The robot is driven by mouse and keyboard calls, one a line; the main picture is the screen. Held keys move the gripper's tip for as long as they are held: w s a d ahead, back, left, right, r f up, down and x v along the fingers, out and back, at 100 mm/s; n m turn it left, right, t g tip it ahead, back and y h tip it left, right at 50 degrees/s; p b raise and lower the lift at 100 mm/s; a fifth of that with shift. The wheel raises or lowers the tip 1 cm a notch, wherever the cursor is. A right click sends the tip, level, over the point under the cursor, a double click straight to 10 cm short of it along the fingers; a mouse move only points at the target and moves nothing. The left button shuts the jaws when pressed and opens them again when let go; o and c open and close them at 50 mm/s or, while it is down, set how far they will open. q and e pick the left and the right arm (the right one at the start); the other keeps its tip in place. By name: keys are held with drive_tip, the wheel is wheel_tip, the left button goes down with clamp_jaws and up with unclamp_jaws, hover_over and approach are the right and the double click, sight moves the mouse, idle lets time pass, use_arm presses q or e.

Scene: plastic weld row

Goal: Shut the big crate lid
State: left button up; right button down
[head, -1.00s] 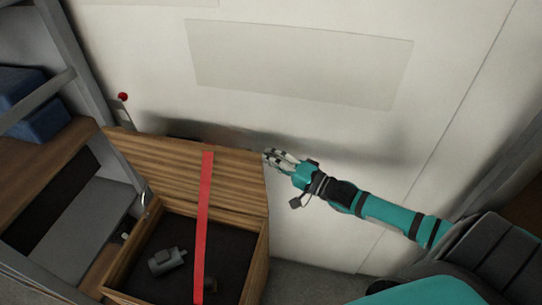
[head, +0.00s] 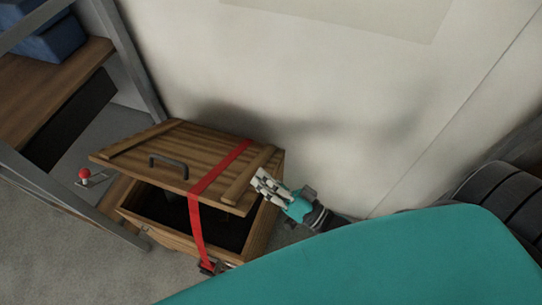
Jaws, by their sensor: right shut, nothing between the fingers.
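The big wooden crate (head: 165,233) stands on the floor against the wall. Its plank lid (head: 190,150) is partly lowered and tilted over the opening, with a dark gap at the front. The lid has a dark handle (head: 168,165) and two battens. A red strap (head: 219,168) runs over the lid and hangs down the front to a buckle. My right gripper (head: 259,182) is shut and empty at the lid's right edge, by the right batten; I cannot tell if it touches. My left gripper is not in view. The crate's inside is mostly dark and hidden.
A metal-framed shelf (head: 60,85) with blue boxes (head: 50,40) stands close on the left. A red-knobbed lever (head: 84,174) sits left of the crate. The pale wall (head: 330,90) is behind. Grey floor (head: 60,240) is free at the lower left.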

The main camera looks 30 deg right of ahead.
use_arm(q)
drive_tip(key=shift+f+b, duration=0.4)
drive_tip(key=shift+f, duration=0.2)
use_arm(e)
drive_tip(key=shift+s+a+f, duration=0.4)
drive_tip(key=shift+f, duration=0.2)
drive_tip(key=shift+s+a+f, duration=0.35)
drive_tip(key=shift+f, duration=0.2)
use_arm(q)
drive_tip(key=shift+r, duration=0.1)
use_arm(e)
drive_tip(key=shift+r, duration=0.1)
wheel_tip(320, 180, up, 4)
drive_tip(key=p, duration=0.4)
use_arm(q)
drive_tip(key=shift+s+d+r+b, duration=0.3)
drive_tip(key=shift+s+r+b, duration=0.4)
drive_tip(key=shift+b, duration=0.45)
use_arm(e)
drive_tip(key=s+d+f, duration=0.3)
drive_tip(key=s+d, duration=0.3)
drive_tip(key=shift+s+d+f, duration=0.3)
drive_tip(key=shift+d, duration=0.05)
